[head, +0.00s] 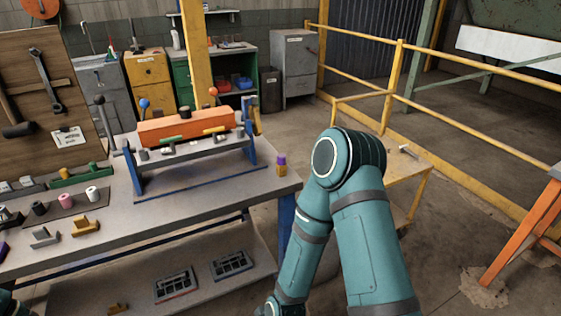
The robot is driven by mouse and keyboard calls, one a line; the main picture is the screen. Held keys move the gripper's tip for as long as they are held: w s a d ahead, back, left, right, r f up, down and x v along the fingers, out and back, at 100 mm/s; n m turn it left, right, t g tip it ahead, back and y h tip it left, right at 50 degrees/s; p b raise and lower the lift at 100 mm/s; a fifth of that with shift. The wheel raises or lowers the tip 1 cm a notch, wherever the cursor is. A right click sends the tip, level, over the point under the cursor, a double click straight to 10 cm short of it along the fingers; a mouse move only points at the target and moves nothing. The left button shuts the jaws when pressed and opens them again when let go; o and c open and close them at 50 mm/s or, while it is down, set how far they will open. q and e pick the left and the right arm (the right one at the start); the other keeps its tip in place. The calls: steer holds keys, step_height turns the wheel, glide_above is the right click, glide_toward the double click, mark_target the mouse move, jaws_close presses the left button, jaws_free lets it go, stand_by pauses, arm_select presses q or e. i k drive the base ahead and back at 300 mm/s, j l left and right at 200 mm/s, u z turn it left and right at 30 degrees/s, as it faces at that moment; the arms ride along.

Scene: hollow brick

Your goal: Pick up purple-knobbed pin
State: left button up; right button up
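A small upright piece with a purple top and a yellow-orange lower part (281,166) stands at the right end of the grey workbench (215,205). It looks like the purple-knobbed pin, but it is too small to see a pin shaft. Another dark purple item (4,248) is cut off at the left edge of the picture. My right arm rises at the right of the bench, apart from the purple-topped piece, and bends back down. Its gripper is not visible. Only a bit of my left arm shows at the bottom left corner; its gripper is out of view.
A blue-ended fixture (190,165) holding an orange block (187,126) stands on the bench, with ball-topped levers around it. Spools (92,193) and small blocks lie at the left. A yellow-framed cart (405,165) stands behind my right arm. The bench's front right surface is clear.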

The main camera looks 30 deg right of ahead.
mark_target(282, 157)
steer(key=i+l+u, duration=0.15)
steer(key=l+u, duration=0.15)
steer(key=l, duration=0.35)
steer(key=l+u, duration=0.25)
steer(key=l, duration=0.4)
steer(key=i, duration=0.05)
